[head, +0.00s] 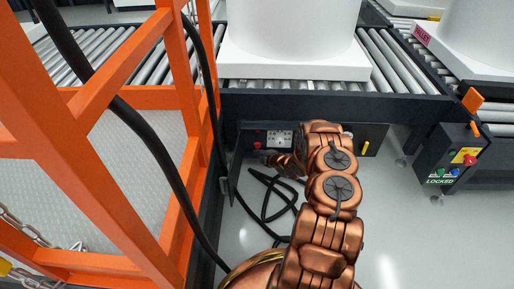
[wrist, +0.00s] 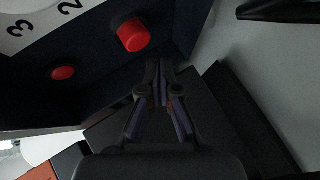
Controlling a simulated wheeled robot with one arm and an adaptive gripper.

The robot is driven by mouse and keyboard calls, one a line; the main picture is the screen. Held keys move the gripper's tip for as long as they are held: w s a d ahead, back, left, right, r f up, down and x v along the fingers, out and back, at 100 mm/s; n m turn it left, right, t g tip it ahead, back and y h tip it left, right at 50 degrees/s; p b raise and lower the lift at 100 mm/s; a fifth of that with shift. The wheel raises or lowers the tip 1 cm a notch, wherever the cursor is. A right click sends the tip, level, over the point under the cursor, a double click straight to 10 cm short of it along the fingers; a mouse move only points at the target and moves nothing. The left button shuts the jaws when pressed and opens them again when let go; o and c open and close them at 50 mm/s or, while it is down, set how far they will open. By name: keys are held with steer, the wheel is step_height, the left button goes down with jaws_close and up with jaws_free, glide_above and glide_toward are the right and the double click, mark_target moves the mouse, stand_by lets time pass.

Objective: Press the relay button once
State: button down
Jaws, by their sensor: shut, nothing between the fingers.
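In the wrist view, a raised red button (wrist: 133,36) stands out from a dark panel (wrist: 95,80). A smaller, flatter red button (wrist: 62,73) is on the same panel to its left. No label shows which is the relay button. In the head view, red spots (head: 257,145) show on the dark control box under the conveyor, left of a white plate (head: 280,137). My gripper (wrist: 160,64) is shut and empty. Its tips are below and right of the raised button in the wrist view, apart from it. In the head view, my gripper (head: 269,158) is just in front of the box.
A white plate with numbers (wrist: 35,22) is on the panel. An open door (head: 232,165) stands left of the box. Black cable (head: 268,205) lies on the floor. An orange frame (head: 175,225) fills the left. A box marked LOCKED (head: 447,160) stands right.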

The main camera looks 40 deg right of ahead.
steer(key=shift+s+a, duration=0.8)
steer(key=shift+s, duration=0.3)
steer(key=shift+s+a, duration=0.8)
steer(key=shift+s, duration=0.3)
